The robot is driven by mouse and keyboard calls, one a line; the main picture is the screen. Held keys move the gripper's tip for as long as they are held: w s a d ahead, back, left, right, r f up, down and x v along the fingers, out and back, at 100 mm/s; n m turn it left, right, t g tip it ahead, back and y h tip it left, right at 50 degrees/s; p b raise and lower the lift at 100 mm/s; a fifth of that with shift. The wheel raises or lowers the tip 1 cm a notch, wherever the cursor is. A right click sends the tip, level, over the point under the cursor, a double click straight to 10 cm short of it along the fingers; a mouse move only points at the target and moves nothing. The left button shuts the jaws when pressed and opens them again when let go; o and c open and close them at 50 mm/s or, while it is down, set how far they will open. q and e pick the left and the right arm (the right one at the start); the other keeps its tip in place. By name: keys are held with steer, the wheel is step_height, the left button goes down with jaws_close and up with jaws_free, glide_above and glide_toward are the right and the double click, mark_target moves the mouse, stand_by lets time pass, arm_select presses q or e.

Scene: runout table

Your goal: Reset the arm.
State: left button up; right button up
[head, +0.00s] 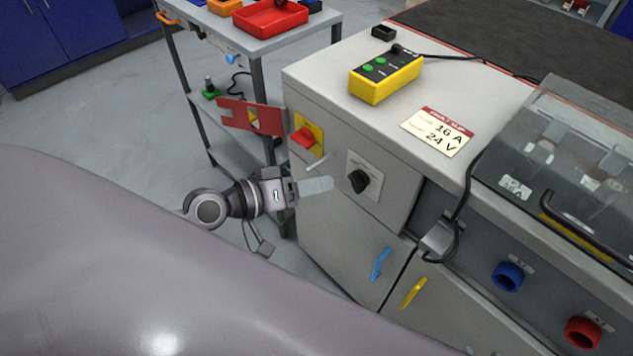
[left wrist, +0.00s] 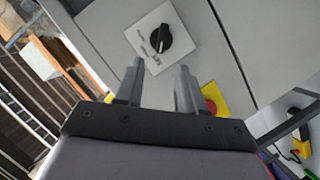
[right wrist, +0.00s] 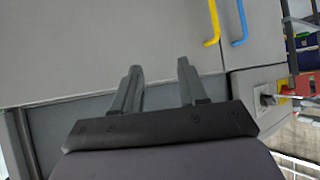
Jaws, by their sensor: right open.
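My left gripper (head: 315,186) is in front of the grey cabinet (head: 340,240), pointing toward its side. It is near a black rotary knob (head: 358,181) on a white plate. In the left wrist view my left gripper (left wrist: 160,68) has its fingers apart with nothing between them, and the black knob (left wrist: 160,39) lies beyond the fingertips. My right gripper (right wrist: 160,68) is open and empty in the right wrist view, facing a grey cabinet panel (right wrist: 100,45). My right gripper cannot be made out in the head view.
A red switch (head: 304,138) on a yellow plate and a red hasp-like plate (head: 250,117) are by the cabinet corner. A yellow button box (head: 385,77) and a card (head: 438,131) lie on top. A trolley with a red tray (head: 270,18) stands behind.

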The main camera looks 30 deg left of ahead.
stand_by(0.3)
arm_select(q)
steer(key=s+f+m+g+y+p, duration=0.1)
steer(key=s+f+m+y+p, duration=0.3)
steer(key=s, duration=0.8)
step_height(320, 180, down, 3)
steer(key=a+y+p, duration=0.1)
steer(key=y+p, duration=0.1)
steer(key=p, duration=0.2)
steer(key=shift+s+m+g+y, duration=0.3)
steer(key=shift+s+m+y, duration=0.1)
